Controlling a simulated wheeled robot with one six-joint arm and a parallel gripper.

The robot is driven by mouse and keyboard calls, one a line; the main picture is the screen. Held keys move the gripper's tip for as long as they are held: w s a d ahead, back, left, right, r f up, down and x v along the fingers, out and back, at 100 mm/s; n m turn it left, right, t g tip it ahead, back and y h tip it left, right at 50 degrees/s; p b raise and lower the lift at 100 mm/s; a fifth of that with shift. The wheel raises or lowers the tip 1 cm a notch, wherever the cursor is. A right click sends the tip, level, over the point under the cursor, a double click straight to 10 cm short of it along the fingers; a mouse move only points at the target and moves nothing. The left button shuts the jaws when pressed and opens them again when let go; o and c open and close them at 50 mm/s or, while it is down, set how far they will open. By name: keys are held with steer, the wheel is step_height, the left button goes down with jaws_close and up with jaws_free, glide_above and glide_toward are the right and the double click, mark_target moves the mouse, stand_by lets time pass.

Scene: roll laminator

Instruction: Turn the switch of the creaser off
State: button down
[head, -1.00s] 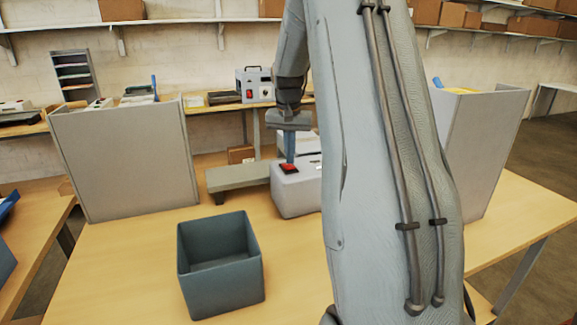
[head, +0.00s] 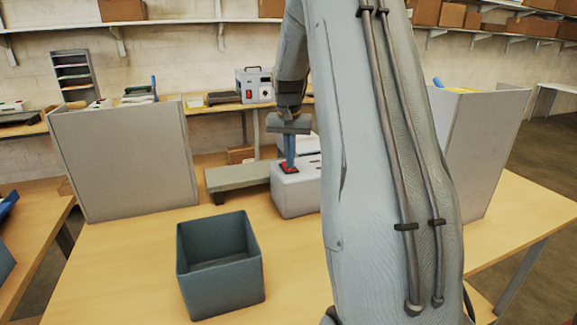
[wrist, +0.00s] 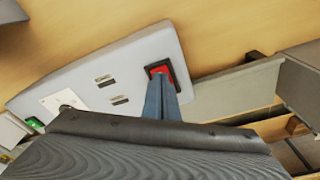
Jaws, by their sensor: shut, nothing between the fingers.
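The creaser (head: 298,196) is a light grey machine on the table, partly hidden behind my arm in the head view. It also shows in the wrist view (wrist: 130,75) with two slotted parts and a dark round knob on a white plate. Its red switch in a black frame (wrist: 154,70) is at the end of the top face; the head view shows it too (head: 284,171). My gripper (head: 289,166) points down with its blue fingers shut and empty. The fingertips (wrist: 160,82) are at the switch and hide part of it; I cannot tell the switch's position or whether they touch.
An open dark grey bin (head: 222,290) stands on the table in front of the creaser. A low grey platform (head: 237,177) lies left of the creaser. Grey partition panels stand at the left (head: 125,160) and right (head: 478,150). The table's front left is clear.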

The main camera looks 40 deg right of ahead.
step_height(320, 180, up, 7)
steer(key=p, duration=0.4)
steer(key=shift+p, duration=0.3)
steer(key=shift+s, duration=0.1)
stand_by(0.5)
